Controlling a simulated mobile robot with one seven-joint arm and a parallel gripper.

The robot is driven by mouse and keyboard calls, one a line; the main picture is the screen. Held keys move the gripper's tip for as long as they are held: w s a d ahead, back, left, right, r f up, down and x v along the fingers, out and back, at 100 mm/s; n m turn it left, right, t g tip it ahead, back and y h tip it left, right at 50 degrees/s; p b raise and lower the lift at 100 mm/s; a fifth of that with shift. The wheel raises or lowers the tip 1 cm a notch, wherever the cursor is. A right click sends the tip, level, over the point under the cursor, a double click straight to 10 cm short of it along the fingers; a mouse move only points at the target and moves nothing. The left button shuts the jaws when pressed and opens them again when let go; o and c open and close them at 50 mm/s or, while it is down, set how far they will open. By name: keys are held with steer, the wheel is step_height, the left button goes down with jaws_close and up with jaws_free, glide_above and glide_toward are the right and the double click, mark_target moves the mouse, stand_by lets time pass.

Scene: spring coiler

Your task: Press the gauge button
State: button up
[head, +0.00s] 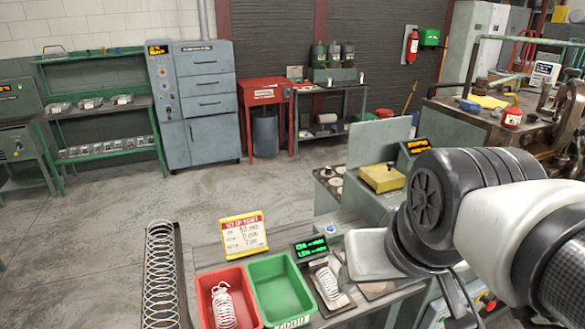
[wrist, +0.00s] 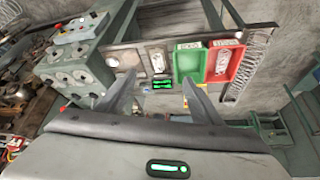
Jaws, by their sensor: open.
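The gauge has a small black display with green text (head: 310,247) on the bench, and it also shows in the wrist view (wrist: 162,85). Beside the display, a spring lies on a flat plate (head: 328,282). In the head view my arm reaches in from the right and hides part of the bench. I cannot tell how far the fingertips are from the gauge.
A green bin (head: 283,287) and a red bin (head: 212,281) holding a spring stand left of the gauge. A yellow sign (head: 244,235) stands behind them. A long spring (head: 161,275) lies in a rack at the left. A green machine (wrist: 75,70) stands left in the wrist view.

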jaws_close()
stand_by(1.4)
